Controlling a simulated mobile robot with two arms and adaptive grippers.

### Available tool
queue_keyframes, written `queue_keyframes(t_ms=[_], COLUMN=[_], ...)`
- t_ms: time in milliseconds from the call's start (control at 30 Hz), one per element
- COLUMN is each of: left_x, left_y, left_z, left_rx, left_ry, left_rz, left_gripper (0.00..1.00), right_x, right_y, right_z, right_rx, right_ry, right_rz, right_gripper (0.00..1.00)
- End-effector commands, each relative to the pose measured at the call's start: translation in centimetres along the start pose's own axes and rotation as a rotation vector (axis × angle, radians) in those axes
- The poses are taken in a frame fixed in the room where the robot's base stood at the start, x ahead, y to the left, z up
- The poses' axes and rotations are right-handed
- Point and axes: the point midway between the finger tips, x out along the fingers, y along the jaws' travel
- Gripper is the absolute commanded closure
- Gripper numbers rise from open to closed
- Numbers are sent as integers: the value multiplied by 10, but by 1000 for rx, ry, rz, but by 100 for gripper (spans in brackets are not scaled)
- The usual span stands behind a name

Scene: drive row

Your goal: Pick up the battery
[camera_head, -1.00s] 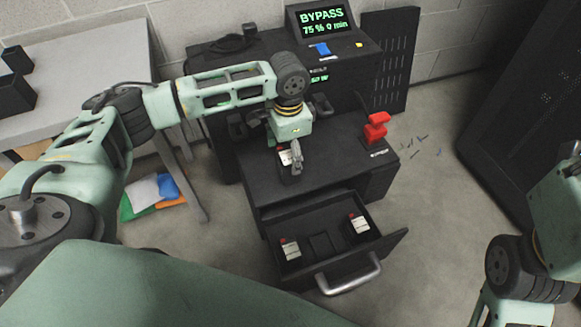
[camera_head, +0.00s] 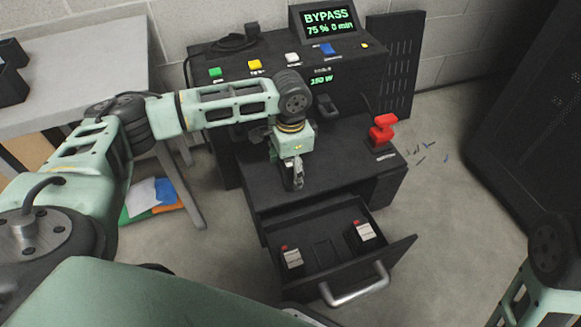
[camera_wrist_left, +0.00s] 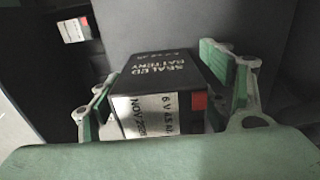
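A black sealed battery (camera_wrist_left: 165,82) with a white label and a red corner is in the left wrist view. My left gripper (camera_wrist_left: 165,95) has one finger on each side of it. The fingers look open, with a narrow gap at the right one; any contact at the left is unclear. In the head view my left gripper (camera_head: 294,172) points down at the black cabinet top and mostly hides that battery. Two similar batteries sit in the open drawer, one at the left (camera_head: 292,260) and one at the right (camera_head: 365,233). My right gripper is out of view.
The open drawer (camera_head: 322,252) with its metal handle (camera_head: 355,288) juts out below the cabinet top. A red switch (camera_head: 382,130) stands at the top's right side. A panel with a screen (camera_head: 328,18) rises behind. A grey table (camera_head: 80,65) stands at left.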

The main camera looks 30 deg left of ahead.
Motion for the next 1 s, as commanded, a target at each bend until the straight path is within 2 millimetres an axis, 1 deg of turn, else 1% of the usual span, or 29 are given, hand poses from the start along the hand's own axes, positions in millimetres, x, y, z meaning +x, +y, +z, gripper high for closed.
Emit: queue_keyframes(t_ms=[33, 67, 767, 1000], left_x=[0, 0, 0, -2], left_y=[0, 0, 0, 0], left_z=[0, 0, 0, -1], left_rx=[0, 0, 0, 0], left_ry=[0, 0, 0, 3], left_rz=[0, 0, 1, -1], left_gripper=[37, 39, 100, 100], right_x=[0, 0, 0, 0], right_y=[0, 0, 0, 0], right_z=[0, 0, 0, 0], right_rx=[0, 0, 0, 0], right_ry=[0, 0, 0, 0], right_rz=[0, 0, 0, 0], right_gripper=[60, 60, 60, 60])
